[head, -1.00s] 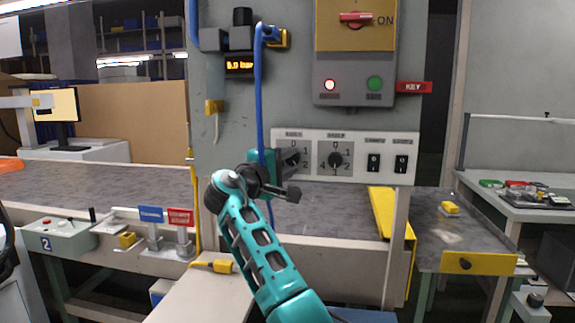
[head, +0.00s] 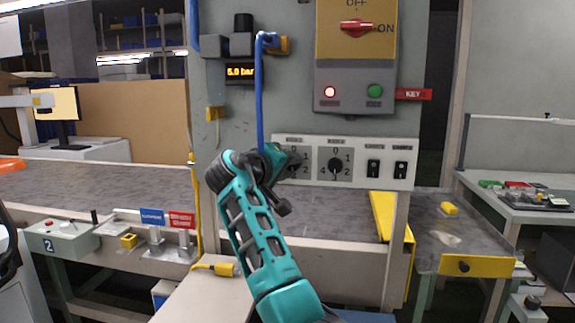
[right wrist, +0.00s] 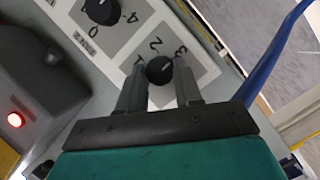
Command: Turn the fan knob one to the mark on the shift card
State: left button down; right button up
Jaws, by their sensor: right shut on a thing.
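The left rotary knob sits on the white switch panel (head: 400,175), mostly hidden behind my right gripper (head: 288,163) in the head view. In the right wrist view this black knob (right wrist: 159,70) lies between the two fingers of the right gripper (right wrist: 160,88), which is shut on it. The numerals 1, 2 and 3 show around the knob; its pale mark seems to point toward the 3. A second knob (head: 335,167) stands to its right, with its own dial. The panel labels are too blurred to read surely. I cannot make out a shift card. My left gripper is out of view.
Two black rocker switches (head: 373,167) are right of the knobs. A blue hose (head: 259,95) hangs close to my right gripper. Above are a red rotary handle (head: 357,28) and a lit display (head: 241,72). A yellow plug (head: 225,269) lies on the bench below.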

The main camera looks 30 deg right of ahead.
dwell(0.4)
jog(key=o, duration=1)
jog(key=v, duration=1.3)
jog(key=shift+d+r, duration=0.1)
